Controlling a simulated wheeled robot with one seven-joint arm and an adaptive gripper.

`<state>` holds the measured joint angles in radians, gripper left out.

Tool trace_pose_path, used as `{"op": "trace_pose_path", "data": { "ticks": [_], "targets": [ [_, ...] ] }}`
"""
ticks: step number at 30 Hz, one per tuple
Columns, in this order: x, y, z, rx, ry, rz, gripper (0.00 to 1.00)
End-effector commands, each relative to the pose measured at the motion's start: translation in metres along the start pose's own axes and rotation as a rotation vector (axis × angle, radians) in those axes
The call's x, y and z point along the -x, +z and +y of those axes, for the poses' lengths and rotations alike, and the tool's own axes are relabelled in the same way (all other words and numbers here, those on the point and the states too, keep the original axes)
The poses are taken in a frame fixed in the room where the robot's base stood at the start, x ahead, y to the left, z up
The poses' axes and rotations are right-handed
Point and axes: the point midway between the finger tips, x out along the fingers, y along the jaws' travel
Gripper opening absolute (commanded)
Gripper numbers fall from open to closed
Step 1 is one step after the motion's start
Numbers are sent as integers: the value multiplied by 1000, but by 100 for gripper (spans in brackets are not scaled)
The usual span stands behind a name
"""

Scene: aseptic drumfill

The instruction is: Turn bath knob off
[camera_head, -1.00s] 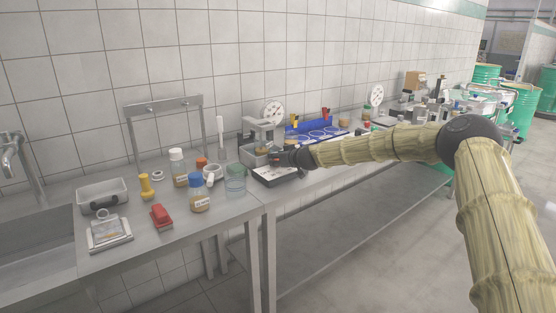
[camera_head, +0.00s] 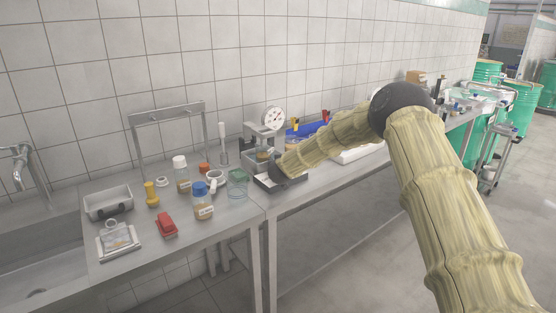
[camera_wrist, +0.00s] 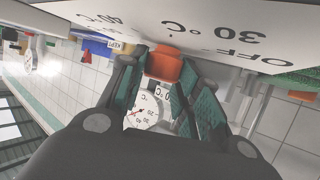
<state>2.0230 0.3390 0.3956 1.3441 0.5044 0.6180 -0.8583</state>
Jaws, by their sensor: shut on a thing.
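In the wrist view, an orange-red knob (camera_wrist: 164,65) sits against a white panel (camera_wrist: 225,38) printed with OFF, 30 °C and 40 °C. My gripper (camera_wrist: 165,82) has its teal-padded fingers on both sides of the knob and is shut on it. The knob's pointer is hidden, so its setting cannot be told. In the head view, the gripper and knob are hidden by my arm, whose dark wrist end is low near the bath area below a round dial gauge.
The round dial gauge (camera_head: 271,118) stands behind my wrist on the bench. A blue-capped bottle (camera_head: 203,201), a white-capped bottle (camera_head: 182,174) and a glass beaker (camera_head: 238,184) stand to the left. A sink (camera_head: 35,255) lies at far left. Green drums (camera_head: 520,107) stand at right.

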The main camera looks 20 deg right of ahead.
Motion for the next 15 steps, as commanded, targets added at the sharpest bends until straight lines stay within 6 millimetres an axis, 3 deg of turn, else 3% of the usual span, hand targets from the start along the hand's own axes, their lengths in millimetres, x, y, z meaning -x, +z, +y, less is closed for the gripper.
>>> {"op": "trace_pose_path", "data": {
  "ticks": [15],
  "targets": [
    [0,-2,-2,-73,177,0,9]
  ]
}}
